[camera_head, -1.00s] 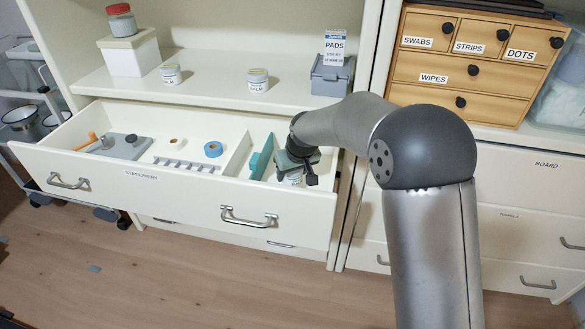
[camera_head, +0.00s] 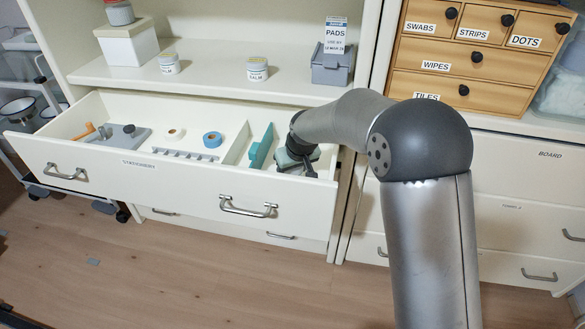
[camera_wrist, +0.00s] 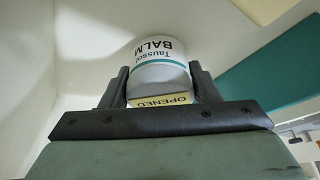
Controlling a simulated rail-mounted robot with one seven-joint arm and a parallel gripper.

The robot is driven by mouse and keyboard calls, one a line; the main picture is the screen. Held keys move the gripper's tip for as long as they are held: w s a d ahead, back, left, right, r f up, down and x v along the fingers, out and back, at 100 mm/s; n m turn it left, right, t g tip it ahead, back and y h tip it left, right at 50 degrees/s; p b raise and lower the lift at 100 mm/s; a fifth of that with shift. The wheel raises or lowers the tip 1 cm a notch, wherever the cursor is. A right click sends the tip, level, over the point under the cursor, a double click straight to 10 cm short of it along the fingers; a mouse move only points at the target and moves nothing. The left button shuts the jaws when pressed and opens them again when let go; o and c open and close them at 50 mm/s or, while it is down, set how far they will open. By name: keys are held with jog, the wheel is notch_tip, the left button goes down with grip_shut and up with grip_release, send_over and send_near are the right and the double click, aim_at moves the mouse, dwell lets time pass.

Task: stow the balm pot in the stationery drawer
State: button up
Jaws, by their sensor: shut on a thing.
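The stationery drawer (camera_head: 215,200) is pulled open, its front labelled STATIONERY. My gripper (camera_head: 296,164) reaches down into its right-hand compartment, to the right of an upright teal piece (camera_head: 260,147). In the wrist view my gripper is shut on the balm pot (camera_wrist: 163,66), a white pot with a teal band, the words "Taussol BALM" and a yellowish "OPENED" label. A finger stands on each side of it. In the head view the pot is hidden by my gripper and the drawer front. Whether it touches the drawer floor I cannot tell.
The drawer also holds a grey holder (camera_head: 123,137), tape rolls (camera_head: 212,140) and a ridged grey rack (camera_head: 185,154). On the shelf above stand another pot labelled BALM (camera_head: 257,71), a similar pot (camera_head: 169,64) and a grey PADS box (camera_head: 332,65). A wooden drawer unit (camera_head: 470,60) stands right.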

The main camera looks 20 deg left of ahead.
jog(key=shift+f, duration=0.5)
jog(key=o, duration=1.1)
jog(key=shift+r, duration=0.1)
notch_tip(320, 180, up, 10)
jog(key=p, duration=0.6)
jog(key=s+d+r+m+p, duration=0.1)
jog(key=d+p, duration=0.3)
jog(key=d, duration=0.5)
jog(key=s+d+r+m+h+p, duration=0.1)
jog(key=d+r+m+p, duration=0.2)
jog(key=d, duration=0.6)
jog(key=s+d+r+m+t+h+p, duration=0.1)
jog(key=d+r+m+p, duration=0.1)
jog(key=d+r+p, duration=0.2)
jog(key=shift+s+d+r+p, duration=0.3)
jog(key=shift+d+p, duration=1.25)
jog(key=shift+d, duration=1.3)
